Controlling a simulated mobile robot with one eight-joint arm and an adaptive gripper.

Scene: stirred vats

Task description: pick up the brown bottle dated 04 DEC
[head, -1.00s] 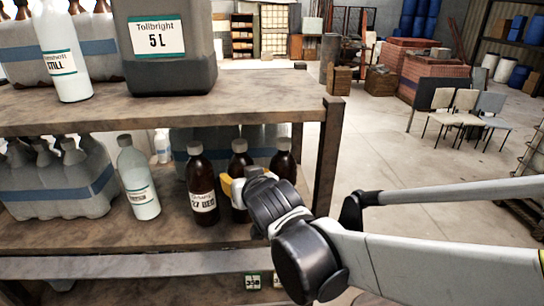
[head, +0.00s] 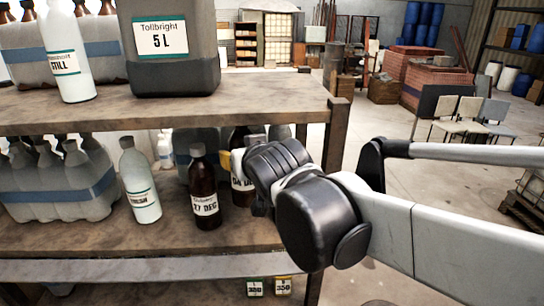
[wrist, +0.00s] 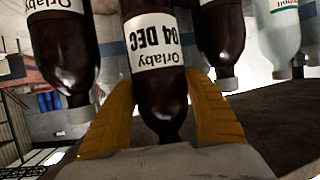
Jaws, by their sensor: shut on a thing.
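The brown bottle dated 04 DEC (head: 241,184) is in my gripper (head: 240,162) over the lower shelf in the head view. In the upside-down wrist view the bottle (wrist: 155,75) stands between the two yellow fingers of my gripper (wrist: 160,95), which are shut around its upper part. Its label reads Orlaby 04 DEC. It sits higher than the brown bottle dated 27 DEC (head: 205,190) to its left. My arm hides part of the held bottle in the head view.
In the wrist view, brown bottles stand on either side, left (wrist: 62,45) and right (wrist: 222,40). A pale bottle (head: 140,185) and a shrink-wrapped pack (head: 60,185) stand on the lower shelf. The upper shelf (head: 250,100) and corner post (head: 335,135) are close.

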